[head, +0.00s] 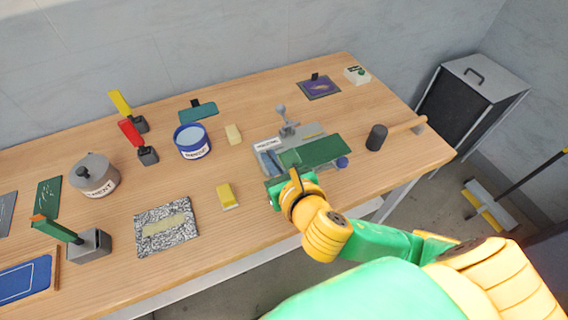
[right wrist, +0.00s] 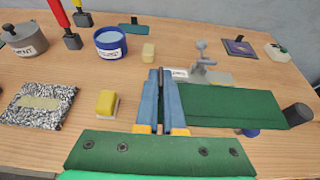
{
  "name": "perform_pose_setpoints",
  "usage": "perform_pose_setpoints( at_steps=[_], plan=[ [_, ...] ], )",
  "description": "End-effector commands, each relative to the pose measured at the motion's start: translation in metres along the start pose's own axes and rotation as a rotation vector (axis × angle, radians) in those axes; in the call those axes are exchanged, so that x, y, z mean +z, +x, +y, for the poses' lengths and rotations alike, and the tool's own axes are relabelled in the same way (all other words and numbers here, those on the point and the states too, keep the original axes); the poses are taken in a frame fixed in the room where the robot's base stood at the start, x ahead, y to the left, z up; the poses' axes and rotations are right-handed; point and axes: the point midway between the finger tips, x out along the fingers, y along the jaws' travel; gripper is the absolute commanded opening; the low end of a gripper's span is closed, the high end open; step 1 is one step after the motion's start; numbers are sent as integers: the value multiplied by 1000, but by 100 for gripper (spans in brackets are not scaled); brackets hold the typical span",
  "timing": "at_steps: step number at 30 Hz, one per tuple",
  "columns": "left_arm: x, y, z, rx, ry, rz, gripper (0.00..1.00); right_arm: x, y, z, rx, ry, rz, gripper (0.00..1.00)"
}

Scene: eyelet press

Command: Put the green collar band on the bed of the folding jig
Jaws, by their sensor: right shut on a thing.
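The green collar band (head: 322,150) is a flat dark green strip over the folding jig (head: 312,130), a grey fixture with a white label and an upright lever. The band also shows in the right wrist view (right wrist: 235,105), extending right from my fingers and hiding much of the jig's bed. I cannot tell whether it touches the bed. My right gripper (head: 268,158) is at the band's left end, its blue fingers (right wrist: 160,90) close together and shut on it. A blue knob (head: 342,162) shows at the jig's front right. My left gripper is not in view.
A mallet (head: 377,137) lies right of the jig. A yellow block (head: 227,195), a cream block (head: 233,134) and a blue tin (head: 192,141) stand to the left, with a speckled mat (head: 167,228) further left. Bare tabletop lies behind the jig.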

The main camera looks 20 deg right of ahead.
Motion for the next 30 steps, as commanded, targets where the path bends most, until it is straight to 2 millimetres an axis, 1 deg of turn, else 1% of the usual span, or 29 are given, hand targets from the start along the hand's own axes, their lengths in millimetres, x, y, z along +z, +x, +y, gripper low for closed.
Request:
perform_pose_setpoints(
  at_steps=[1,2,3,4,6,9,10,13,15,18,28,29,30],
  plan=[
    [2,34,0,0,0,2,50,-18,25,-6,-5,0,-9,0],
    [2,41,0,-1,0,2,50,-17,36,-9,-5,1,-8,0],
    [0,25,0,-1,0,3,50,-7,46,-14,-8,-3,0,0],
    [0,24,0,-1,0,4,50,-8,56,-17,-7,-1,3,0],
    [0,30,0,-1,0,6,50,-24,76,-21,-5,0,6,0],
    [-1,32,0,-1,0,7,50,-34,98,-25,-2,1,4,0],
    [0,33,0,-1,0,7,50,-36,102,-26,-2,1,3,0],
    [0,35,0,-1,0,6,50,-43,114,-28,-2,1,3,0],
    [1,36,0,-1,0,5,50,-57,121,-28,-1,2,7,0],
    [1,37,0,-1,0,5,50,-69,126,-28,-1,1,5,0],
    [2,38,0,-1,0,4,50,-72,128,-28,0,-1,2,0],
    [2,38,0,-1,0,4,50,-72,127,-28,0,0,2,13],
    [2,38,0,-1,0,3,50,-72,127,-28,0,0,1,24]
  ],
)
